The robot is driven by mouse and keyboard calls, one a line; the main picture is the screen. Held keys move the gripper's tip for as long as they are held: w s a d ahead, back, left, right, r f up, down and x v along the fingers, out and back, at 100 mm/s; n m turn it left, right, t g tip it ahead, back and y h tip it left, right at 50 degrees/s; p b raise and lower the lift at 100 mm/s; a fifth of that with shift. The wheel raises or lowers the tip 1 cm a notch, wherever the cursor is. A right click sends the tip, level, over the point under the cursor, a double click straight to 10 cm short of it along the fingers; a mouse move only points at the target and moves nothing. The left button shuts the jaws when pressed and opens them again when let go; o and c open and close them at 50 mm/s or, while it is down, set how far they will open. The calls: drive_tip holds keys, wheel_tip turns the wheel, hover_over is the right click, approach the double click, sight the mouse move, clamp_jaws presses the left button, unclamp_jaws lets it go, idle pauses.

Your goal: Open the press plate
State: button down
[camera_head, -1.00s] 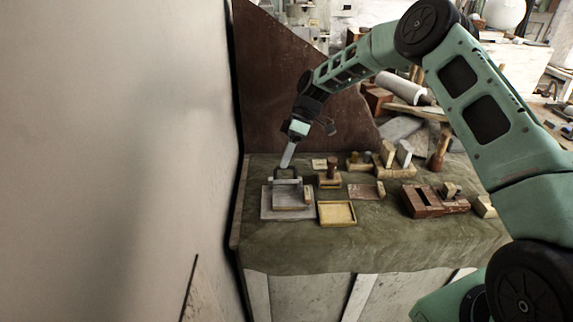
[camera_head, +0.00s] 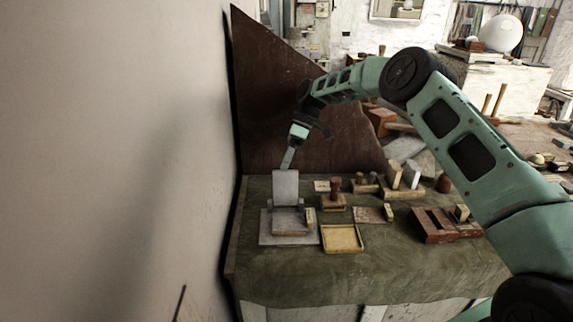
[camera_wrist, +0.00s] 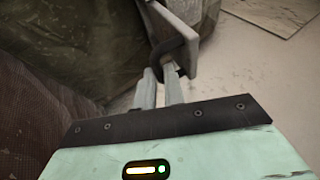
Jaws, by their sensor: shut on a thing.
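The press plate (camera_head: 286,187) is a grey slab that stands about upright over its grey press base (camera_head: 270,237) at the left of the table. In the wrist view the plate (camera_wrist: 188,18) shows edge-on with a dark loop handle (camera_wrist: 178,48). My gripper (camera_head: 286,166) is at the plate's upper edge, coming from behind and above. In the wrist view my gripper (camera_wrist: 164,76) is shut on the handle. The handle is hidden behind the plate in the head view.
A yellow tray (camera_head: 342,250) lies just right of the press. Wooden blocks and a stamp (camera_head: 335,190) stand farther right, with a reddish-brown wooden frame (camera_head: 430,226) beyond. A brown board (camera_head: 270,110) rises behind. The table's front strip (camera_head: 350,282) is clear.

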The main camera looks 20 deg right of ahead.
drive_tip(key=shift+f+g, duration=0.3)
drive_tip(key=shift+f, duration=0.3)
drive_tip(key=c, duration=1.5)
unclamp_jaws()
drive_tip(key=shift+a, duration=0.1)
drive_tip(key=shift+r, duration=0.2)
drive_tip(key=shift+v, duration=6.05)
drive_tip(key=shift+s, duration=0.1)
